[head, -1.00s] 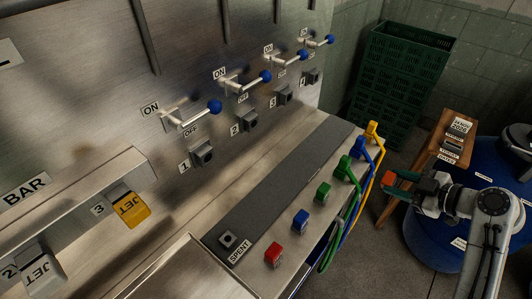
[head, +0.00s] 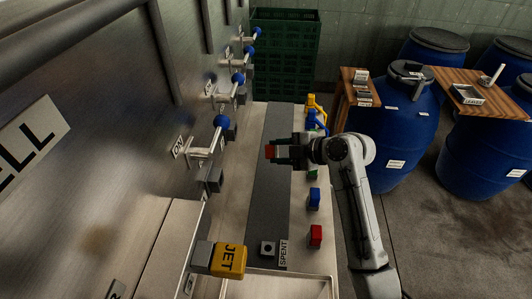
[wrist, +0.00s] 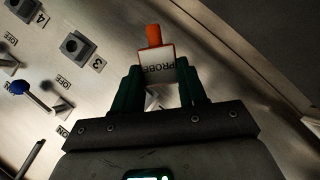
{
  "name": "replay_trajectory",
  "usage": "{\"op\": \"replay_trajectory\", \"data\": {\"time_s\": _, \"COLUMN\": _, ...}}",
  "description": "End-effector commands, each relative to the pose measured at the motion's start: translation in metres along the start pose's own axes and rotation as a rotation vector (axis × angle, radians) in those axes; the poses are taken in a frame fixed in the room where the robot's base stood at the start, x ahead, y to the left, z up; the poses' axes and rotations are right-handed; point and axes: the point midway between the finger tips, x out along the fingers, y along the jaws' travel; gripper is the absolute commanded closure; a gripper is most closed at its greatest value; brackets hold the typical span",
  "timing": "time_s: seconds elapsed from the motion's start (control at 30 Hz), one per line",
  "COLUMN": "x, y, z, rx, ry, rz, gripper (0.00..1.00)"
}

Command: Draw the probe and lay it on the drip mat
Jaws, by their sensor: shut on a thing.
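The probe (wrist: 160,66) is a pale block lettered PROBE with a red-orange rim and an orange stub. In the wrist view it sits between the dark green fingers of my gripper (wrist: 161,84), which is shut on it. In the head view my gripper (head: 286,152) holds the probe's red end (head: 271,151) out to the left, over the ledge by the wall. No socket is seen around the probe. A dark grey strip (head: 272,195) runs along the ledge under it; I cannot tell whether this is the drip mat.
Blue-knobbed levers (head: 221,122) and square sockets (head: 210,178) stick out of the steel wall at left. A yellow JET block (head: 228,260) and a red block (head: 316,235) are nearer. Blue drums (head: 398,140) and a wooden stand (head: 352,103) are at right; green crates (head: 285,50) behind.

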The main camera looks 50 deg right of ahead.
Motion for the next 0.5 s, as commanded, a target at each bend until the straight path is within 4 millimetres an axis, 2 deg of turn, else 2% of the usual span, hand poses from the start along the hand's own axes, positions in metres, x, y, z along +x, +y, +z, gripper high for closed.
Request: {"op": "replay_trajectory", "data": {"time_s": 0.5, "x": 0.02, "y": -0.031, "z": 0.023, "rx": 0.002, "ry": -0.001, "rz": -0.001, "gripper": 0.88}}
